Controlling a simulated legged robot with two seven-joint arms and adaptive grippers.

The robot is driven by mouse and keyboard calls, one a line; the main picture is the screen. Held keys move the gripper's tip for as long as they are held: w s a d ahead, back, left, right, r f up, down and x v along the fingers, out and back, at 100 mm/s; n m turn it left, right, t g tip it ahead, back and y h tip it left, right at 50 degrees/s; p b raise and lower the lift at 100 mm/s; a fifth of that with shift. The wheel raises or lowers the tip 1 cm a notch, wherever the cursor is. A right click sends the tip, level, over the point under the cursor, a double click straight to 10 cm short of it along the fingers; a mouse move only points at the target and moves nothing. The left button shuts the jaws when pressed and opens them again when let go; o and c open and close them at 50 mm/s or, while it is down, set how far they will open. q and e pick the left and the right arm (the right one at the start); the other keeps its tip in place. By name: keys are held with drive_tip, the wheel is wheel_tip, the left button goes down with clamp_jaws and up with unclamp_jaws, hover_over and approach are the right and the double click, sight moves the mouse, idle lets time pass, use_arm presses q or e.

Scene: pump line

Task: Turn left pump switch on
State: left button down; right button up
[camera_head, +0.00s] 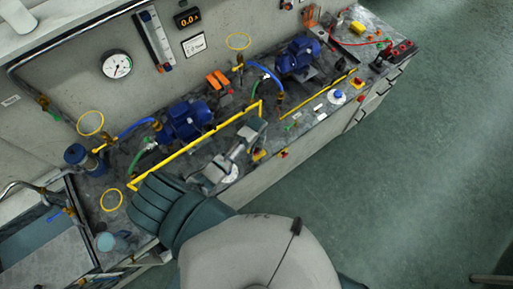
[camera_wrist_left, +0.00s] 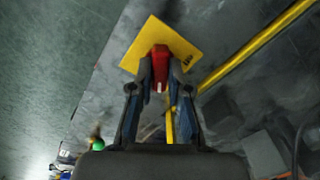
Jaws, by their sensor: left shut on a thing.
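The left pump's switch is a red knob (camera_wrist_left: 160,72) on a square yellow plate (camera_wrist_left: 150,38), seen in the left wrist view. A small pale mark shows on the knob's near end. Dark lettering on the plate's right corner is too small to read surely. My left gripper (camera_wrist_left: 161,84) has one finger on each side of the knob and is shut on it. In the head view my left gripper (camera_head: 252,147) is over the bench's front edge, covering most of the switch; a bit of yellow plate (camera_head: 258,155) shows. My right gripper is not in view.
A yellow rail (camera_head: 195,145) runs just behind my left gripper. The left blue pump (camera_head: 186,120) stands behind it and the right blue pump (camera_head: 298,56) farther right. A red button (camera_head: 283,153) is close to my gripper's right. The green floor (camera_head: 400,190) is clear.

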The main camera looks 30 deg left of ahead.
sight(256, 149)
use_arm(q)
drive_tip(key=m, duration=0.5)
drive_tip(key=shift+s, duration=0.1)
drive_tip(key=shift+m, duration=0.8)
drive_tip(key=c, duration=1.1)
unclamp_jaws()
wheel_tip(256, 149, up, 12)
drive_tip(key=shift+a+f, duration=0.1)
